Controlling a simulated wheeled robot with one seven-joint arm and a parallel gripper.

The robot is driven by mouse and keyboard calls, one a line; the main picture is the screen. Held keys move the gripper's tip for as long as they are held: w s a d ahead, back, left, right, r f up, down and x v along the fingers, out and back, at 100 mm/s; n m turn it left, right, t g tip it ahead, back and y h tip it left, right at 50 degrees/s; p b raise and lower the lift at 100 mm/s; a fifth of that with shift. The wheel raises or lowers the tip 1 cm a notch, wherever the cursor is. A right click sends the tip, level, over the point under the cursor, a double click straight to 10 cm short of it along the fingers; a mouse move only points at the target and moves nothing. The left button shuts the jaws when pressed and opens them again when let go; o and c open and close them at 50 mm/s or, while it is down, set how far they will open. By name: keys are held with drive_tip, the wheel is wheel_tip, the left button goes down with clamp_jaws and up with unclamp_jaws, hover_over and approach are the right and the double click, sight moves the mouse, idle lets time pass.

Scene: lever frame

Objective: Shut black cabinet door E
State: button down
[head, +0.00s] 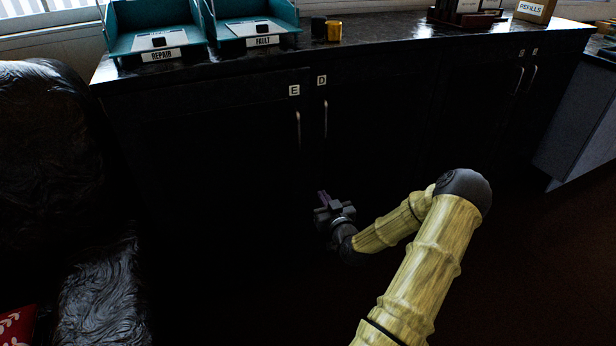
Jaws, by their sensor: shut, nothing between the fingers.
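The black cabinet door E (222,150) is at the left of the cabinet front, with a white E label (294,90) at its top right corner and a vertical metal handle (298,130) below it. It looks about flush with the front, but the dark surface hides whether a gap is left. Door D (372,130) is beside it on the right, with its own handle (325,119). My gripper (322,196) is shut and empty, below the two handles and in front of the cabinet. I cannot tell whether it touches a door.
A teal REPAIR tray (125,45) and a teal FAULT tray (230,38) stand on the countertop, with a small orange container (334,31) nearby. A dark leather armchair (45,150) stands at the left. The floor at right is clear.

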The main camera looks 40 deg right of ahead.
sight(304, 166)
drive_tip(key=shift+w, duration=0.15)
drive_tip(key=b+x, duration=0.2)
drive_tip(key=x, duration=1.1)
drive_tip(key=shift+w+d+b, duration=0.1)
drive_tip(key=shift+w+b, duration=0.25)
drive_tip(key=shift+w, duration=0.1)
